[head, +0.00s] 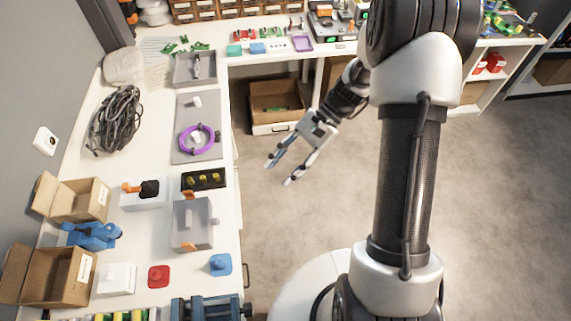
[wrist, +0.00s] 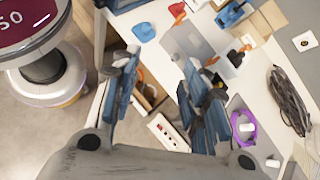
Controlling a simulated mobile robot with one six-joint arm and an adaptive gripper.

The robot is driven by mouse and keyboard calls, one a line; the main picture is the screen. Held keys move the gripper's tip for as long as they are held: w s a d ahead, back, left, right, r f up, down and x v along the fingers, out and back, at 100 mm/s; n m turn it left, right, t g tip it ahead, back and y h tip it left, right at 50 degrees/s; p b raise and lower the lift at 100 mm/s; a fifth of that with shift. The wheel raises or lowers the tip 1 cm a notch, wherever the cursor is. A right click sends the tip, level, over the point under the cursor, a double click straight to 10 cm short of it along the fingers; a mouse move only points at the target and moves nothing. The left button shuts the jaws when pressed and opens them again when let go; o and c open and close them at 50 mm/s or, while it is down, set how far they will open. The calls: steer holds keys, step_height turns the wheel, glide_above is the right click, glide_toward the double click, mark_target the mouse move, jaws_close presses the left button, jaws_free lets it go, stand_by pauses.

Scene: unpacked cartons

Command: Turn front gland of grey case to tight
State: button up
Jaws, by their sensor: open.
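The grey case (head: 192,226) stands on the white bench, left of and below my gripper in the head view. A small grey gland (head: 214,221) sticks out on its right side; orange parts show at its far and near ends. I cannot tell how tight the gland is. In the wrist view the grey case (wrist: 187,40) lies beyond my fingertips, partly hidden by a finger. My gripper (head: 278,173) is open and empty, over the floor beside the bench, apart from the case. Its two blue-grey fingers also show spread in the wrist view (wrist: 160,62).
A black tray with yellow pieces (head: 204,180) lies just behind the case. A blue block (head: 221,264) and a red block (head: 159,276) lie in front. A purple ring (head: 196,139) is on a grey panel. Open cartons (head: 80,200) stand at left.

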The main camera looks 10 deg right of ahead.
steer(key=shift+s+r+n+h, duration=0.2)
steer(key=shift+r+n+h, duration=0.05)
steer(key=shift+r, duration=0.25)
steer(key=shift+s+r+n+h, duration=0.2)
steer(key=shift+r+n+h, duration=0.05)
steer(key=shift+r, duration=0.25)
